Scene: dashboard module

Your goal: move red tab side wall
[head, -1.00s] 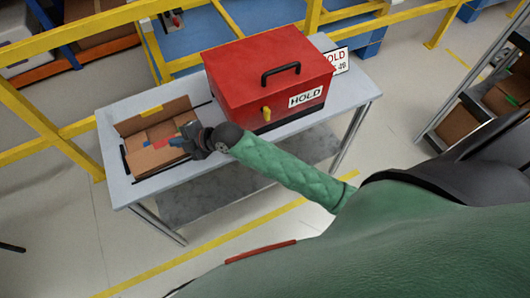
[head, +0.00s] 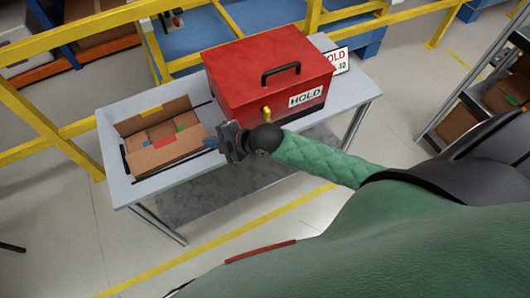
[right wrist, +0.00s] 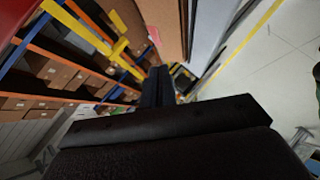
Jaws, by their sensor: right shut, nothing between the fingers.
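The open cardboard box (head: 168,155) sits at the left end of the grey table, its flaps standing out. A small red tab (head: 163,142) shows at its near side wall, with a green tab (head: 180,129) further right and a yellow tab (head: 151,111) on the back flap. My right gripper (head: 212,143) is just right of the box, over the table, apart from the red tab. Its fingers are together and empty; they also show in the right wrist view (right wrist: 158,86). My left gripper is not in view.
A red case (head: 235,80) with a black handle and a HOLD label stands on the table (head: 118,182), right of the box and close behind my right gripper. Yellow rails (head: 45,130) run behind the table. Shelving stands at the right.

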